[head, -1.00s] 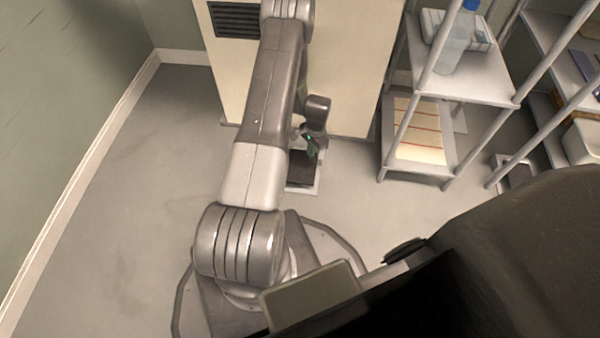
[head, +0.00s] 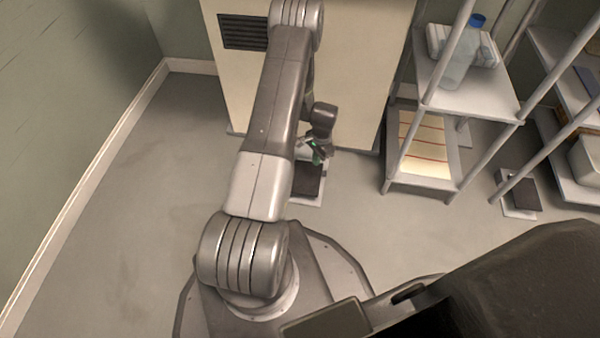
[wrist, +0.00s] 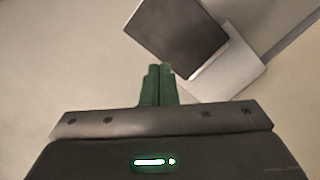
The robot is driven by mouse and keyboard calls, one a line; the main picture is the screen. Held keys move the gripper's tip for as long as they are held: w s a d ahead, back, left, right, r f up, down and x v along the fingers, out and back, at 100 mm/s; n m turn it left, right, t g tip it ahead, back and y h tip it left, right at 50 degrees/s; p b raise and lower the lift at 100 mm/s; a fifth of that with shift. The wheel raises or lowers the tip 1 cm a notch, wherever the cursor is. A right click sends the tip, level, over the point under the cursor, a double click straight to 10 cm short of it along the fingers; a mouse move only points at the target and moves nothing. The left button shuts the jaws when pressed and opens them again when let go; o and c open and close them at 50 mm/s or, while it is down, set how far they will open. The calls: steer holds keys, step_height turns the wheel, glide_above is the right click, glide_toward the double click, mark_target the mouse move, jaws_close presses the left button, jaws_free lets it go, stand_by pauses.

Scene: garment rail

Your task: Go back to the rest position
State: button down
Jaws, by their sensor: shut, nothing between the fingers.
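My gripper (wrist: 159,72) shows in the wrist view with its two green fingers together and nothing between them. In the head view my gripper (head: 318,158) hangs from the end of my arm, in front of the cream panel and above the floor. Beyond the fingertips, in the wrist view, lies a dark flat square (wrist: 178,35) on a pale base (wrist: 232,70). The same dark square (head: 308,178) shows in the head view below my gripper, partly hidden by my arm.
A cream panel (head: 352,70) with a dark vent (head: 243,32) stands behind my arm. A metal shelf rack (head: 470,95) at the right holds a blue-capped bottle (head: 460,58) and a striped board (head: 425,140). Another dark square (head: 520,190) lies farther right. The floor at left (head: 140,190) is clear.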

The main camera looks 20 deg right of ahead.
steer(key=shift+f, duration=0.1)
steer(key=b, duration=0.4)
glide_above(306, 185)
steer(key=d, duration=0.3)
steer(key=f, duration=0.8)
steer(key=shift+w+d+f, duration=0.2)
steer(key=shift+w+f, duration=0.1)
steer(key=shift+f, duration=0.1)
steer(key=a, duration=0.3)
steer(key=shift+s+a+r, duration=0.1)
steer(key=shift+s+r, duration=0.05)
steer(key=shift+s, duration=0.15)
steer(key=r+p, duration=0.1)
steer(key=r, duration=0.2)
steer(key=shift+d+r+p, duration=0.2)
steer(key=shift+r+p, duration=0.1)
steer(key=shift+p, duration=0.1)
